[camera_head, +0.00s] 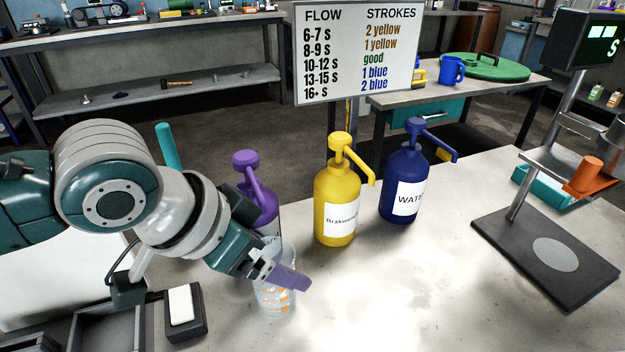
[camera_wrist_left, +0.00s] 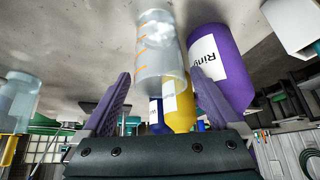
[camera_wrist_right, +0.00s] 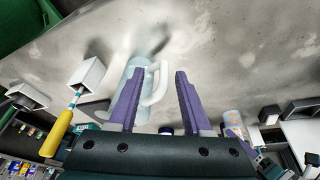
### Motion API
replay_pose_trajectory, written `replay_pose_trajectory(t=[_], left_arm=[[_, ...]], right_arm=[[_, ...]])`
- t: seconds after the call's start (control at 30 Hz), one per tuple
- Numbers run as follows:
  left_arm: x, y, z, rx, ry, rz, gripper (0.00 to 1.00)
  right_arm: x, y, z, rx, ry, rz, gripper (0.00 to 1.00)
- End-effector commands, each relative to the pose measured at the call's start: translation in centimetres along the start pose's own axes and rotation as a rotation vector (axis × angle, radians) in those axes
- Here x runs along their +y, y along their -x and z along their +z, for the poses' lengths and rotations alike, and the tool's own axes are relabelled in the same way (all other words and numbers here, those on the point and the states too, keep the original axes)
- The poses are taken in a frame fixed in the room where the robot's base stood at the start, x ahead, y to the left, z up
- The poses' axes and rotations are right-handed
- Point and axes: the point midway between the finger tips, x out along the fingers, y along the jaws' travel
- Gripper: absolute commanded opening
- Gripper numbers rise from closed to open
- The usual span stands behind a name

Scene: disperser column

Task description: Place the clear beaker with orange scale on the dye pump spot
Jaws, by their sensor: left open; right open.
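The clear beaker with orange scale (camera_head: 274,299) stands upright on the bench, in front of the purple pump bottle (camera_head: 262,203). My left gripper (camera_head: 287,276) is open at the beaker's upper part, one purple finger crossing in front of it. In the left wrist view the beaker (camera_wrist_left: 155,45) shows between the spread fingers (camera_wrist_left: 160,92); I cannot tell whether they touch it. My right gripper (camera_wrist_right: 158,88) shows only in its own wrist view, open, with a clear jug's white handle (camera_wrist_right: 157,85) beyond the fingers. I cannot make out a marked dye pump spot.
A yellow pump bottle (camera_head: 335,207) and a blue one (camera_head: 402,185) stand right of the purple bottle. A black stand with a round grey disc (camera_head: 555,253) is at the right. A small white-topped block (camera_head: 181,306) lies left of the beaker. The bench's front middle is clear.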

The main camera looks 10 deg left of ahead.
Motion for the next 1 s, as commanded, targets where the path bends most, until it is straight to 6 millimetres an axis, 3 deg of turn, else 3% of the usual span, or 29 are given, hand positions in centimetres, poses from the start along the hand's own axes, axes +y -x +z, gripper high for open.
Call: replay_pose_trajectory(t=[0.27, 0.7, 0.87, 1.0], left_arm=[[-0.1, 1.1, -0.2, 0.0, 0.0, -0.001, 0.96], [-0.1, 10.0, -0.2, 0.0, -0.003, -0.001, 0.96], [0.0, 11.8, -0.2, 0.0, 0.0, 0.0, 0.96], [2.0, 12.0, 0.2, 0.008, -0.003, 0.02, 0.96]], right_arm=[[0.1, 0.5, -0.2, 0.0, 0.001, 0.001, 0.49], [0.2, 2.6, -0.8, 0.0, 0.006, 0.005, 0.49], [0.2, 2.8, -0.9, 0.0, 0.005, 0.005, 0.49], [0.2, 2.8, -0.9, 0.0, 0.005, 0.004, 0.49]])
